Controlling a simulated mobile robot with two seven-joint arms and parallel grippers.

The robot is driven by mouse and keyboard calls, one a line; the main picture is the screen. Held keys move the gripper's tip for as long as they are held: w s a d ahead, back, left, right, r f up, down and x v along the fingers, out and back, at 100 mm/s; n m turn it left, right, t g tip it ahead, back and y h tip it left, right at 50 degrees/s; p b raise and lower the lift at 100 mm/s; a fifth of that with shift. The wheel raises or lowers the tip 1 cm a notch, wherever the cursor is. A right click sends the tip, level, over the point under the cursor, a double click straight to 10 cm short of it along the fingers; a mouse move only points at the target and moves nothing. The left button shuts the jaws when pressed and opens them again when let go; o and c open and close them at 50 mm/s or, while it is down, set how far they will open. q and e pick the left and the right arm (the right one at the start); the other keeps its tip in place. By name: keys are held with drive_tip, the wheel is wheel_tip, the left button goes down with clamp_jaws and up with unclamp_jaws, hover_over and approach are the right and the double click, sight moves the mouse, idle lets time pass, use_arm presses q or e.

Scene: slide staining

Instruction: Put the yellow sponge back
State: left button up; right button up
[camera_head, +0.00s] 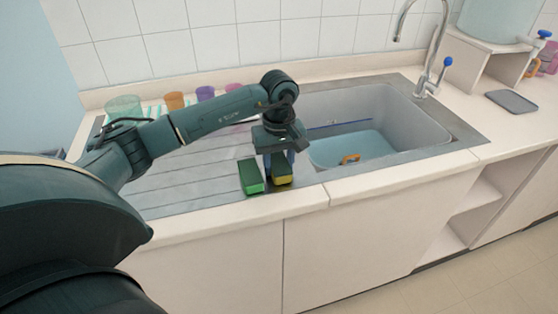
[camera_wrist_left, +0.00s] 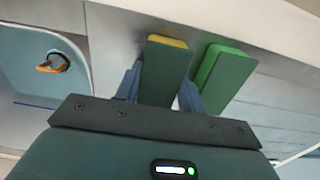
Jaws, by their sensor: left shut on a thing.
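The yellow sponge (camera_head: 282,178), with a dark green scouring side, is between the fingers of my left gripper (camera_head: 279,161) at the front edge of the sink's drainboard. In the left wrist view, the sponge (camera_wrist_left: 165,68) sits between the two blue-grey fingers of the left gripper (camera_wrist_left: 160,88), its dark side facing the camera and a yellow edge showing. A green sponge (camera_head: 251,177) lies just to its left, and also shows in the left wrist view (camera_wrist_left: 222,75) beside one finger. Whether the yellow sponge touches the surface is hard to tell. My right gripper is out of view.
Coloured cups (camera_head: 205,93) stand at the back of the ribbed drainboard (camera_head: 185,182). A tap (camera_head: 433,70) rises behind the basin.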

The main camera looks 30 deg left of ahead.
use_arm(q)
drive_tip(key=o, duration=0.4)
drive_tip(key=shift+f, duration=0.15)
drive_tip(key=shift+o, duration=1)
